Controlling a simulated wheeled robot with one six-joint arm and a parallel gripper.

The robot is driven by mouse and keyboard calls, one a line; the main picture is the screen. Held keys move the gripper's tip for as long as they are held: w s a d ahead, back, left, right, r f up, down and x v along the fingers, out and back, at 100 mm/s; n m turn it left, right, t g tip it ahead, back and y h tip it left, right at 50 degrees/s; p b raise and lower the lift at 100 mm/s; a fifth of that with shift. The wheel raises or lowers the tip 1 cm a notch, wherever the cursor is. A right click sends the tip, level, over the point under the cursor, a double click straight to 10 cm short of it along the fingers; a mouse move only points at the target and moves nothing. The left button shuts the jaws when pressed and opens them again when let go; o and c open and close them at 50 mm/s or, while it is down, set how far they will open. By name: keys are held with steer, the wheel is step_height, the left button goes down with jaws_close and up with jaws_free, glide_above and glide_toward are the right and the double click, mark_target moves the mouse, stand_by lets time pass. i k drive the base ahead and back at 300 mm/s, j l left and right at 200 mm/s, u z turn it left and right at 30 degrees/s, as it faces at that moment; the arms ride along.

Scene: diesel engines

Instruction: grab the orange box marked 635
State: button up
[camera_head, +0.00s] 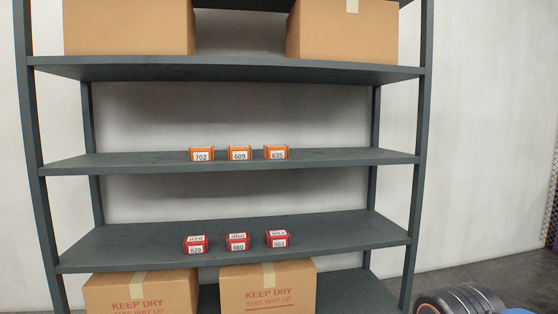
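The orange box marked 635 (276,153) sits on the middle shelf (340,158) of a dark grey rack, close to the shelf's front edge. It is the rightmost of three small orange boxes in a row. The orange box marked 609 (239,154) is to its left with a small gap, and the orange box marked 702 (201,154) is farther left. My gripper is not in view.
Red boxes (237,242) stand in a row of three on the shelf below (350,232). Large cardboard boxes (130,28) fill parts of the top shelf and the bottom (268,288). Rack posts (419,150) bound both sides. A dark ribbed object (465,300) lies at lower right.

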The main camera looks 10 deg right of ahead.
mark_target(271, 152)
steer(key=i+j, duration=0.25)
steer(key=i, duration=0.15)
steer(key=i+j+z, duration=0.1)
steer(key=i, duration=0.3)
steer(key=i+j+z, duration=0.1)
steer(key=j, duration=0.25)
steer(key=i+j+z, duration=0.1)
steer(key=i+j, duration=0.25)
steer(key=i+j+z, duration=0.1)
steer(key=j, duration=0.35)
steer(key=i+j+z, duration=0.1)
steer(key=i+j, duration=0.15)
steer(key=j, duration=0.15)
